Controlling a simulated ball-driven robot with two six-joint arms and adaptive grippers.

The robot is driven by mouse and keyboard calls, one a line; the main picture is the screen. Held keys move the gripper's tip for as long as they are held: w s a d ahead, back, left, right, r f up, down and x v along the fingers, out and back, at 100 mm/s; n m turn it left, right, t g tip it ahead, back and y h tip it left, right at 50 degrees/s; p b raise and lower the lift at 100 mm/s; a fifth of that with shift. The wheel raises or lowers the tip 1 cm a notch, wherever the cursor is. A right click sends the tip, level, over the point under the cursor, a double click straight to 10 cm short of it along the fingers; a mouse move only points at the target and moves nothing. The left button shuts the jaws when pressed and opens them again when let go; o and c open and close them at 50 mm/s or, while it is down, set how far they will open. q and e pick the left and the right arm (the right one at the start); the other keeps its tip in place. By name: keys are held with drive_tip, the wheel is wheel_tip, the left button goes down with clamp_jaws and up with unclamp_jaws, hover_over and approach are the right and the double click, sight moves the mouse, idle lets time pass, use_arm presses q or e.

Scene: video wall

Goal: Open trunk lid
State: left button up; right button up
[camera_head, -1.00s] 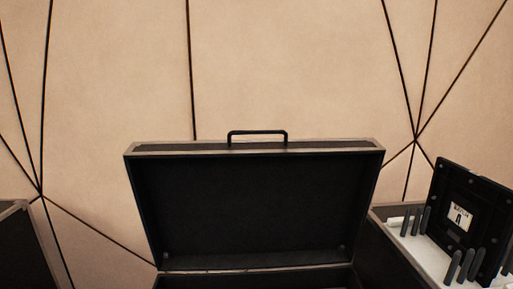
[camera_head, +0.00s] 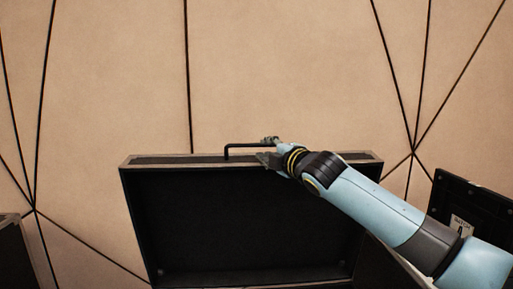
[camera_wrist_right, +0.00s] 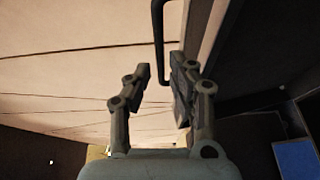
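The trunk lid (camera_head: 250,222) stands raised in the head view, its dark inner side facing me. A black handle (camera_head: 240,145) sits on its top edge; it also shows in the wrist view (camera_wrist_right: 158,38). My right gripper (camera_head: 266,149) is at the right part of the handle, over the lid's top edge. In the wrist view its fingers (camera_wrist_right: 160,75) are apart, with the handle's end between or just beyond the tips. I cannot tell whether they touch it. The lid's edge (camera_wrist_right: 197,30) lies right of the fingers there. My left gripper is not in view.
A black panel (camera_head: 480,208) with a white label stands at the right, partly behind my right arm. Another dark case (camera_head: 12,255) is at the lower left. A beige wall (camera_head: 280,70) with dark lines stands behind the lid.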

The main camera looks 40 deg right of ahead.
sight(258, 146)
drive_tip(key=w, duration=0.4)
drive_tip(key=w+d, duration=0.1)
drive_tip(key=w, duration=0.1)
drive_tip(key=shift+w+f, duration=0.1)
drive_tip(key=shift+w, duration=0.05)
clamp_jaws()
